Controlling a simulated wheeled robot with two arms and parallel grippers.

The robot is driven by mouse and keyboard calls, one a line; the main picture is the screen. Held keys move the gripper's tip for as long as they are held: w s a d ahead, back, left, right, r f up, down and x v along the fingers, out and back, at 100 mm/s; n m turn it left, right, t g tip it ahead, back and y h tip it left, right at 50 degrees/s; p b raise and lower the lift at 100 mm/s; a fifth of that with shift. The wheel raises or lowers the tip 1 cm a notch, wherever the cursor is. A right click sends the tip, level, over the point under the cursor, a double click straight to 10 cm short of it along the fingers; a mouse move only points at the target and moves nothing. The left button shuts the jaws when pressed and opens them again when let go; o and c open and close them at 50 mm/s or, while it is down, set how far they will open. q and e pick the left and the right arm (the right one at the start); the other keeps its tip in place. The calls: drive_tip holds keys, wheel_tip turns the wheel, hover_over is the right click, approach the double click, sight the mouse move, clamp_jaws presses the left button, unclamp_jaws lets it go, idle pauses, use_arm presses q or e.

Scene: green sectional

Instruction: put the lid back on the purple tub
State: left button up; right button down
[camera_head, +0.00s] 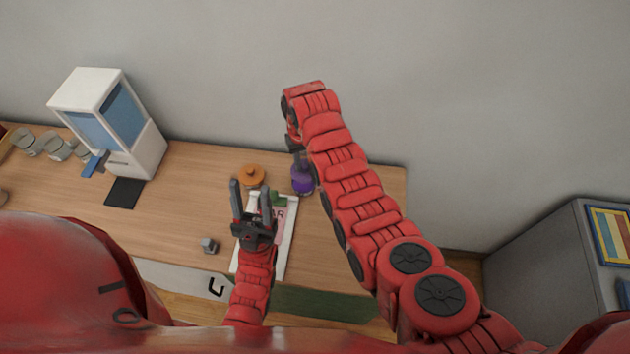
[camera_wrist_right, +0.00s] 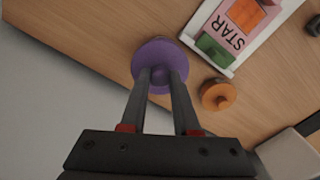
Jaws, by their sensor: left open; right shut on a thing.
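The purple tub (camera_head: 302,183) stands on the wooden table, partly covered by my right arm. My right gripper (camera_head: 299,160) comes down over it from above. In the right wrist view, my right gripper (camera_wrist_right: 161,74) is shut on the small knob of a round purple lid (camera_wrist_right: 145,58). The lid lines up with the tub and hides it from that view; I cannot tell whether it rests on the rim or hovers just above. My left gripper (camera_head: 250,188) is open and empty, its fingers pointing away over the table left of the tub.
An orange round lidded thing (camera_head: 251,176) with a knob is left of the tub. A white-framed "STAR" board (camera_wrist_right: 224,63) with coloured blocks lies nearby. A white-and-blue machine (camera_head: 112,120) stands further left. A small grey object (camera_head: 209,245) is near the front.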

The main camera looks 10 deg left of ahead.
sight(303, 173)
drive_tip(key=shift+w+a+r, duration=0.15)
drive_tip(key=shift+w, duration=0.15)
drive_tip(key=shift+a, duration=0.1)
drive_tip(key=shift+s+a, duration=0.1)
drive_tip(key=shift+a, duration=0.05)
drive_tip(key=shift+f, duration=0.45)
wheel_tip(303, 173, down, 4)
drive_tip(key=shift+r+b, duration=0.1)
drive_tip(key=shift+b, duration=1.1)
drive_tip(key=shift+f+b, duration=0.5)
drive_tip(key=shift+f, duration=0.2)
drive_tip(key=shift+r, duration=0.1)
drive_tip(key=shift+f+b, duration=0.25)
drive_tip(key=shift+b, duration=0.35)
